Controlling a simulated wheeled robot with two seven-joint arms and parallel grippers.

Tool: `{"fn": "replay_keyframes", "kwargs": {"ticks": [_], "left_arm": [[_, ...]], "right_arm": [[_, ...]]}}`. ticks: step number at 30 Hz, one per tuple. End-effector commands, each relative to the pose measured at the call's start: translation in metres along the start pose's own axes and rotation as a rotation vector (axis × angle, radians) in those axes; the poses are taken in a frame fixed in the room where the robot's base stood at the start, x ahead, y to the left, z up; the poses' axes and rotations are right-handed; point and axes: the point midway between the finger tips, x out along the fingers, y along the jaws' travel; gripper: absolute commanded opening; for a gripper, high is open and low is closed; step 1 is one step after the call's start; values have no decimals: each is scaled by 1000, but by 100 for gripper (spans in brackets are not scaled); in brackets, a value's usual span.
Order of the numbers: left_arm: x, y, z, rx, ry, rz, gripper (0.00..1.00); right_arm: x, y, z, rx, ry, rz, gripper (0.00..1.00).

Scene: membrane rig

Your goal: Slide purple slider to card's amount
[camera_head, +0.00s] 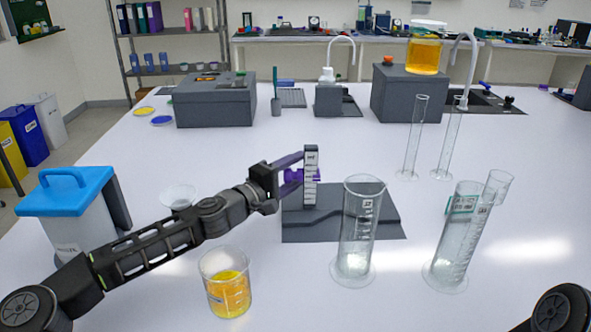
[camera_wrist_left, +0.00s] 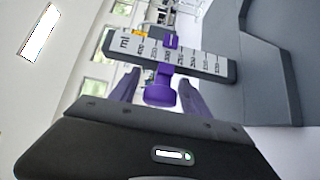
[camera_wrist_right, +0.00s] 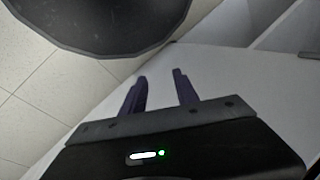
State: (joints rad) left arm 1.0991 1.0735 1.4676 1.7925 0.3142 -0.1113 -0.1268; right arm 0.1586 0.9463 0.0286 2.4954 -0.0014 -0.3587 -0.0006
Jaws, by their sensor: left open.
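The purple slider (camera_head: 293,176) sits on an upright white ml scale (camera_head: 311,168) that rises from a dark grey base plate (camera_head: 390,221). In the left wrist view the purple slider knob (camera_wrist_left: 160,93) lies between the fingertips of my left gripper (camera_wrist_left: 160,88), with a gap visible on each side. My left gripper (camera_head: 297,168) is open around the knob. The slider stands near the middle of the scale; its exact reading is too small to tell. A green-edged card (camera_head: 461,205) shows on a glass cylinder at right, its text unreadable. My right gripper (camera_wrist_right: 160,90) is open and empty.
A tall glass cylinder (camera_head: 358,236) stands just in front of the base plate. A beaker of orange liquid (camera_head: 228,288) stands near my left forearm. A blue-lidded bin (camera_head: 70,205) is at left. Two thin tubes (camera_head: 413,140) stand behind at right.

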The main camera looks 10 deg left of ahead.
Motion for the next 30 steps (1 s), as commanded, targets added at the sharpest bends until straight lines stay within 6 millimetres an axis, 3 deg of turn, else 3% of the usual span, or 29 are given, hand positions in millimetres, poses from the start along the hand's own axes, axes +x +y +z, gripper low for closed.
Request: {"fn": "replay_keyframes", "kwargs": {"ticks": [6,26,30], "left_arm": [[0,0,0,0,0,0,54],[0,0,0,0,0,0,0],[0,0,0,0,0,0,0]], "right_arm": [[0,0,0,0,0,0,36],[0,0,0,0,0,0,36],[0,0,0,0,0,0,36]]}}
